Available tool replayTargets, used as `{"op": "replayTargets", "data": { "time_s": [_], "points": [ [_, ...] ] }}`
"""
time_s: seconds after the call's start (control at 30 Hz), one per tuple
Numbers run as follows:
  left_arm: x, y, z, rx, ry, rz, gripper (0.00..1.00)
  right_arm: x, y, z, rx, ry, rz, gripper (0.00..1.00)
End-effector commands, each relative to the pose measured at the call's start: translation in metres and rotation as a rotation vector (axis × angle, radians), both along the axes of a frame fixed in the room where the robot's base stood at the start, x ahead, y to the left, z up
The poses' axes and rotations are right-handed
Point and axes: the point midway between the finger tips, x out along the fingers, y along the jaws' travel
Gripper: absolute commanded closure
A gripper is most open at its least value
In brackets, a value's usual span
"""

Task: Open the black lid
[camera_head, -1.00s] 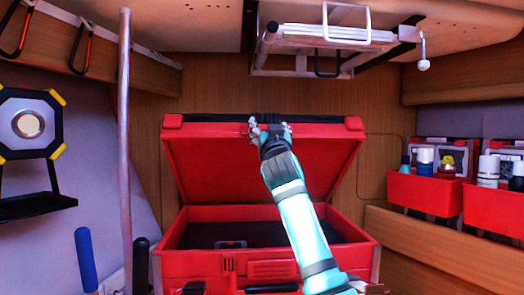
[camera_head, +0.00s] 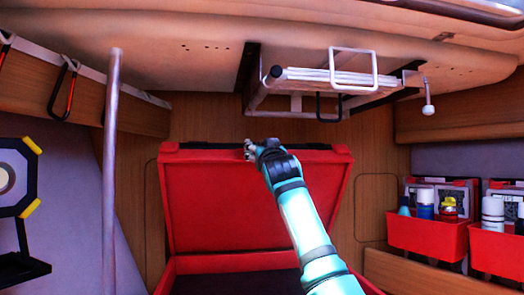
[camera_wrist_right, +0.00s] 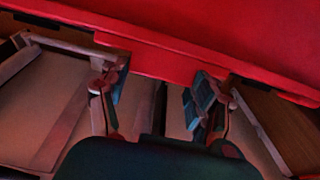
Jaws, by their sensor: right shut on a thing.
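The lid (camera_head: 230,205) of the red case stands raised. I see its red inner face and a black strip (camera_head: 205,146) along its top edge. The case body (camera_head: 163,278) shows only at the bottom of the head view, with a dark inside. My right gripper (camera_head: 255,149) is at the lid's top edge, near the middle, shut on it. In the right wrist view, the fingers (camera_wrist_right: 160,90) stand on both sides of a red part of the lid (camera_wrist_right: 150,60). My left gripper is not in view.
A metal rack (camera_head: 330,85) hangs from the ceiling above the lid. A metal pole (camera_head: 111,180) stands on the left. Red bins (camera_head: 425,236) with bottles are on the right. A wooden wall (camera_head: 365,190) is behind the case.

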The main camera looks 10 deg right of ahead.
Motion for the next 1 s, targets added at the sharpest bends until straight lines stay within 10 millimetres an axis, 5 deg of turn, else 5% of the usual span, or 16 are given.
{"op": "replayTargets", "data": {
  "time_s": [0.13,0.17,0.33,0.77,1.0],
  "points": [
    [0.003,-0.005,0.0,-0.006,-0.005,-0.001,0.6,0.001,0.0,-0.004,0.001,0.008,0.0,0.94],
    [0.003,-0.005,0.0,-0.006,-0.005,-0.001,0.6,0.001,0.0,-0.004,0.001,0.008,0.0,0.33],
    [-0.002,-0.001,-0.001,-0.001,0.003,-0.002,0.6,0.001,0.0,-0.003,0.001,0.005,-0.001,0.12],
    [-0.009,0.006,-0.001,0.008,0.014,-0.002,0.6,-0.005,0.0,-0.003,0.0,0.0,-0.001,0.12],
    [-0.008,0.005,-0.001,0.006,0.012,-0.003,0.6,-0.028,0.0,-0.009,0.001,-0.001,0.0,0.12]
  ]
}}
